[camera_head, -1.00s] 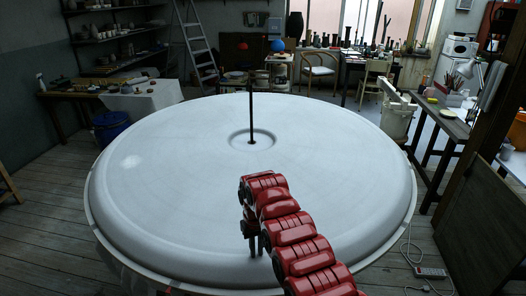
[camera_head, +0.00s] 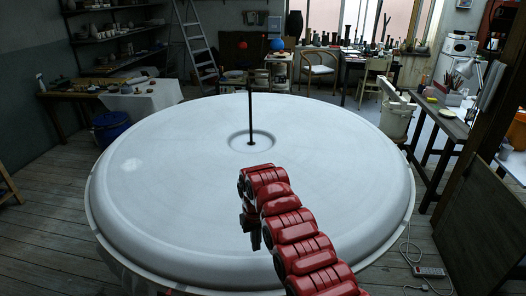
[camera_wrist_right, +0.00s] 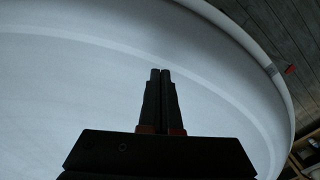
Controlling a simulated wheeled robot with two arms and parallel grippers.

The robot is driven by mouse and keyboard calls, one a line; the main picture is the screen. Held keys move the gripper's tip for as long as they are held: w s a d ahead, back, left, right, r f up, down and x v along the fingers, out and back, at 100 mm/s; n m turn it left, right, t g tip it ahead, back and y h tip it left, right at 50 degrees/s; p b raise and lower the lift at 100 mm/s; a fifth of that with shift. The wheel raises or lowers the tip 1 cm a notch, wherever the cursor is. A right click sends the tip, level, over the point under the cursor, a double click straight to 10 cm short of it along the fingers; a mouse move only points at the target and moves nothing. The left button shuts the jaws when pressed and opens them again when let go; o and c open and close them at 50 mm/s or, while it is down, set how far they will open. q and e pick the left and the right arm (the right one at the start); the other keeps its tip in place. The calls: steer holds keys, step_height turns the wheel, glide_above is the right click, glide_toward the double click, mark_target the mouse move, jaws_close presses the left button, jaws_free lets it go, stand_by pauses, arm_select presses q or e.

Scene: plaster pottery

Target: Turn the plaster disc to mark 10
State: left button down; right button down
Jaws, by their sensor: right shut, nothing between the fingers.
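The large white plaster disc (camera_head: 180,185) fills the middle of the head view, with a raised rounded rim and a dark upright rod (camera_head: 250,115) in its central hollow. My right gripper (camera_head: 256,246) points down over the near part of the disc. In the right wrist view my right gripper (camera_wrist_right: 160,72) has its two fingers together with nothing between them, over the white surface. Whether the fingertips touch the disc cannot be told. A small red marker (camera_wrist_right: 291,69) shows just outside the rim in the right wrist view. I can read no mark numbers. My left gripper is not in view.
A blue bucket (camera_head: 112,130) and a cloth-covered table (camera_head: 150,97) stand at the back left. A wooden table (camera_head: 445,118) and a white bin (camera_head: 398,122) stand at the right. A remote-like power strip (camera_head: 429,271) lies on the floor at the lower right.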

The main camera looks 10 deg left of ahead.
steer(key=shift+r, duration=1.75)
